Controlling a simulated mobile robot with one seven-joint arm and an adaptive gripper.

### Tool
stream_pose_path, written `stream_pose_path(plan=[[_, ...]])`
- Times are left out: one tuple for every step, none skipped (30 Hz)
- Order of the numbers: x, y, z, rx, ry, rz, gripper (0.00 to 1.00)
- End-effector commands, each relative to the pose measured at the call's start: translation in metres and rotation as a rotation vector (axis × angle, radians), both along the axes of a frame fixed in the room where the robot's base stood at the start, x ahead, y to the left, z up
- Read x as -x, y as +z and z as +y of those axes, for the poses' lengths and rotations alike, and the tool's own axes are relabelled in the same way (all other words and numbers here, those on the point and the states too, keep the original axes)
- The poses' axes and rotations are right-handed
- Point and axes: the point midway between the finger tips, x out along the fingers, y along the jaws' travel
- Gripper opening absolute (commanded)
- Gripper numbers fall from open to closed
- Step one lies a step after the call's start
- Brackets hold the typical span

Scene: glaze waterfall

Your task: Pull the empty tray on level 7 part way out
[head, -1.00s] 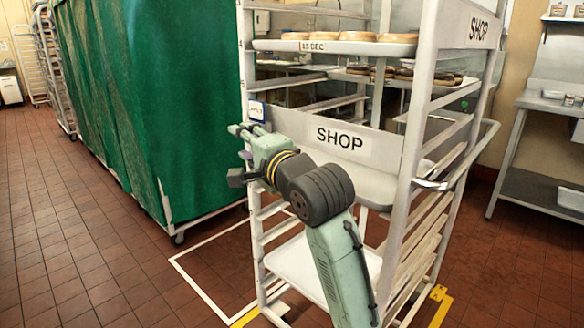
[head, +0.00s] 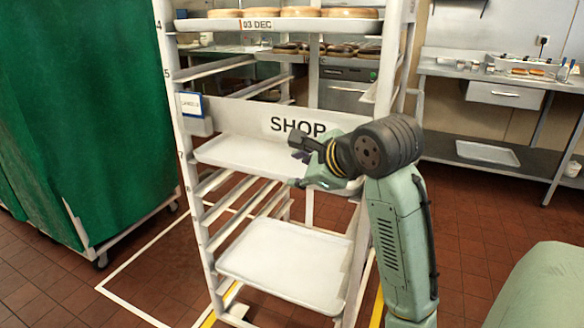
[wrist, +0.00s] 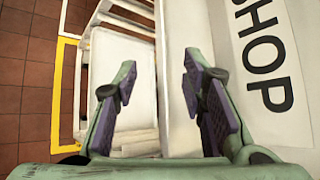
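The empty white tray at level 7 (head: 238,152) sits in the rack just below the SHOP panel (head: 255,118). The rack's "7" mark is beside its left end. My gripper (head: 291,162) is at the right part of this tray's front edge, partly covering it. In the wrist view my gripper (wrist: 158,78) is open, its fingers apart. The tray's pale rim (wrist: 166,100) shows between them in the picture, and the SHOP panel lies beyond the right finger. I cannot tell whether the fingers touch the tray.
Another empty tray (head: 285,262) lies lower in the rack. A green-covered rack (head: 85,110) stands at left, and a steel bench (head: 490,160) at right. White and yellow lines mark the floor around the rack.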

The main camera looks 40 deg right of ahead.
Motion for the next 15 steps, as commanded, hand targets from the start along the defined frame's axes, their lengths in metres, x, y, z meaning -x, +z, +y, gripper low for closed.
stream_pose_path(plan=[[0.0, 0.0, 0.0, 0.001, 0.001, -0.001, 0.38], [0.0, 0.0, 0.0, 0.001, 0.001, -0.001, 0.38], [-0.001, 0.0, 0.0, 0.002, 0.001, -0.001, 0.38], [-0.001, 0.0, 0.0, 0.002, 0.001, -0.001, 0.38], [-0.001, 0.0, 0.0, 0.002, 0.001, -0.001, 0.38], [-0.002, 0.0, 0.0, 0.002, 0.002, -0.002, 0.38], [-0.003, -0.001, 0.0, 0.002, 0.002, -0.002, 0.38], [-0.005, -0.002, -0.001, 0.002, 0.002, -0.002, 0.38], [-0.007, -0.004, -0.001, 0.001, 0.002, -0.001, 0.38], [-0.01, -0.006, -0.002, 0.001, 0.002, 0.0, 0.38], [-0.013, -0.008, -0.003, 0.001, 0.002, 0.001, 0.38], [-0.018, -0.011, -0.004, 0.001, 0.002, 0.0, 0.38], [-0.022, -0.014, -0.004, 0.002, 0.002, 0.001, 0.38], [-0.026, -0.017, -0.006, 0.002, 0.003, 0.0, 0.38], [-0.032, -0.021, -0.007, 0.001, 0.003, 0.002, 0.38]])
